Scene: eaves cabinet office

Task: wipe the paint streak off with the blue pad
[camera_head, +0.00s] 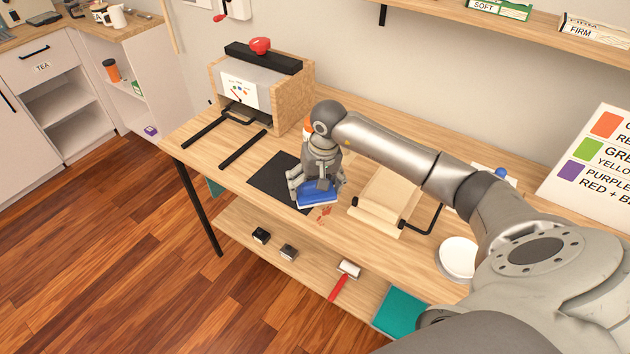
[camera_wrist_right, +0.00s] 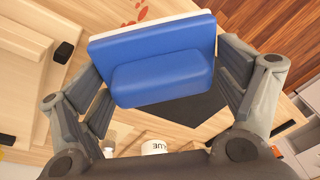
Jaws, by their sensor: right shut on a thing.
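My right gripper (camera_head: 316,187) is shut on the blue pad (camera_head: 318,200), which has a white underside layer. In the wrist view the pad (camera_wrist_right: 160,62) sits between the two fingers. It is over the right front edge of a dark mat (camera_head: 277,178); I cannot tell whether it touches the table. The paint streak (camera_head: 323,214) is a set of reddish-brown smears on the wood just in front of and right of the pad. It also shows beyond the pad's white edge in the wrist view (camera_wrist_right: 140,10), and the pad may hide part of it. My left gripper is not in view.
A wooden press (camera_head: 262,88) with black rails stands at the left. A wooden frame (camera_head: 385,200) with a black handle is right of the pad, then a white round dish (camera_head: 458,257). A white pot (camera_wrist_right: 154,147) marked "BLUE" shows in the wrist view. The lower shelf holds a red-handled roller (camera_head: 345,280).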

